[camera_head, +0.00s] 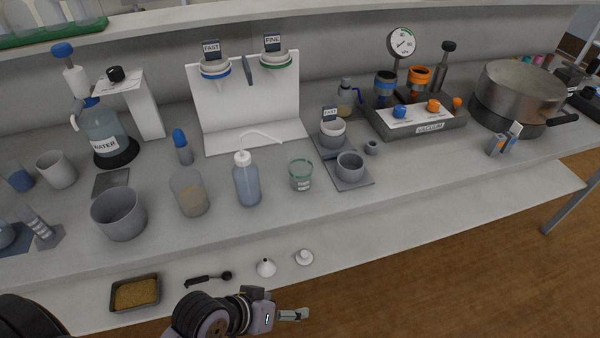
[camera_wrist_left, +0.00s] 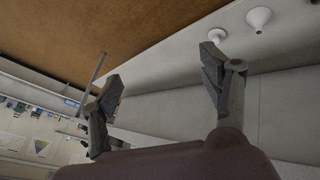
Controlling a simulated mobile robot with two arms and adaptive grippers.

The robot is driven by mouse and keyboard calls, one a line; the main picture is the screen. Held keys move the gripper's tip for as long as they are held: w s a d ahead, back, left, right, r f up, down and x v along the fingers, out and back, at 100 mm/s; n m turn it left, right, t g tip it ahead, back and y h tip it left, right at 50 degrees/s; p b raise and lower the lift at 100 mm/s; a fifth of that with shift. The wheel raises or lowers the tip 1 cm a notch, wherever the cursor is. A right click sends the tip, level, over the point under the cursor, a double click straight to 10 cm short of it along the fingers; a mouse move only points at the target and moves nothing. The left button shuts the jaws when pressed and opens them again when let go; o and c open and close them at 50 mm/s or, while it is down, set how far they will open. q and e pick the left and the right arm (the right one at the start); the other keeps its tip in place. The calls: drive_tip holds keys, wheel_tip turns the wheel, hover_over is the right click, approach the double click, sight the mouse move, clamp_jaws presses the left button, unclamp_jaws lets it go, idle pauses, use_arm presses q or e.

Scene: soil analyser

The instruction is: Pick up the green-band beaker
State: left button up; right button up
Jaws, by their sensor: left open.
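The green-band beaker (camera_head: 300,176) is a small clear beaker with a green rim band. It stands upright on the bench, right of the wash bottle (camera_head: 247,182) and left of the grey bowl (camera_head: 350,167). My left gripper (camera_head: 293,314) is in front of the bench's front edge, below and nearer than the beaker, apart from it. In the left wrist view its two fingers (camera_wrist_left: 163,84) are spread with nothing between them. The beaker does not show in the left wrist view. My right gripper is not in view.
A tan-filled beaker (camera_head: 188,193) stands left of the wash bottle.

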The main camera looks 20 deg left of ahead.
use_arm(q)
drive_tip(key=w+d+r+n+t+h, duration=0.3)
drive_tip(key=r+n+t, duration=0.1)
drive_tip(key=r+n, duration=0.35)
drive_tip(key=w+d+r+n+t+h, duration=0.3)
drive_tip(key=w+d+r+n+t, duration=0.1)
drive_tip(key=r+n, duration=0.35)
drive_tip(key=n+t+y, duration=0.4)
drive_tip(key=n+y, duration=0.6)
drive_tip(key=n, duration=1)
approach(297, 174)
drive_tip(key=shift+n, duration=0.3)
drive_tip(key=w+p, duration=0.3)
drive_tip(key=w, duration=0.3)
drive_tip(key=shift+w, duration=0.3)
drive_tip(key=shift+w+f, duration=0.1)
drive_tip(key=shift+w, duration=0.45)
drive_tip(key=w+p, duration=0.1)
drive_tip(key=w, duration=0.3)
drive_tip(key=shift+w+d, duration=0.1)
drive_tip(key=shift+w, duration=0.55)
drive_tip(key=shift+s, duration=0.1)
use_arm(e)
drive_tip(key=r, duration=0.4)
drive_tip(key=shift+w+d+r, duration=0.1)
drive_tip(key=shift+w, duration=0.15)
